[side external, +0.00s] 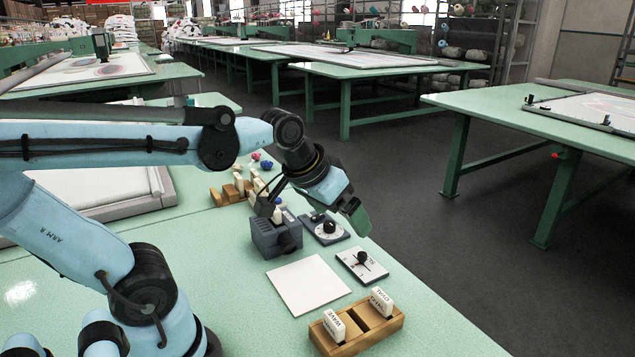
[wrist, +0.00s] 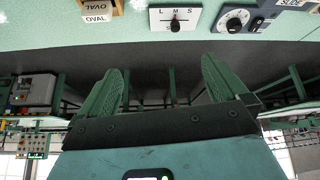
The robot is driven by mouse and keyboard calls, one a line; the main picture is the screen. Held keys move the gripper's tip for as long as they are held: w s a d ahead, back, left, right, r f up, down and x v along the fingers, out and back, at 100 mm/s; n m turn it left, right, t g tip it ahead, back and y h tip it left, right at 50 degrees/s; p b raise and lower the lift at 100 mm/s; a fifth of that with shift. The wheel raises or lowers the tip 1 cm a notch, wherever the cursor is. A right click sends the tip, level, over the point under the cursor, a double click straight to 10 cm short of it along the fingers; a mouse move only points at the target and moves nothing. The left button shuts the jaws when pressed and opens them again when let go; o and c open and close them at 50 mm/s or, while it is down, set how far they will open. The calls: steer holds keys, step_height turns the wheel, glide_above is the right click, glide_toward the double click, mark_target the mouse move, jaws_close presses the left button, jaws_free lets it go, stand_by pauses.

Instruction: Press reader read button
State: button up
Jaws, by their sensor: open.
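A grey-blue box (side external: 270,238), which looks like the reader, stands on the green table. A pale piece (side external: 277,214) shows at its top and a dark round part on its front. I cannot tell which part is the read button. My gripper (side external: 356,215) is in the air to the right of the box, past the dial unit, and touches nothing that I can see. In the wrist view my gripper (wrist: 161,66) has its two green fingers wide apart with nothing between them. The box's body is not clearly visible there.
A dial unit (side external: 316,224) and a white L-M-S selector plate (side external: 348,258) sit nearby; the selector also shows in the wrist view (wrist: 158,19). A wooden rack (side external: 374,330) holds WAVE and OVAL blocks. A white square sheet (side external: 303,278) lies flat. More blocks stand behind the box.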

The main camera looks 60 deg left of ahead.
steer(key=s+d+f+m, duration=0.2)
steer(key=d+f, duration=0.1)
steer(key=shift+s+d+f+t+h, duration=0.1)
steer(key=shift+s+t+h, duration=0.2)
steer(key=shift+s+t, duration=0.1)
jaws_close()
stand_by(0.3)
steer(key=shift+w, duration=0.1)
stand_by(1.0)
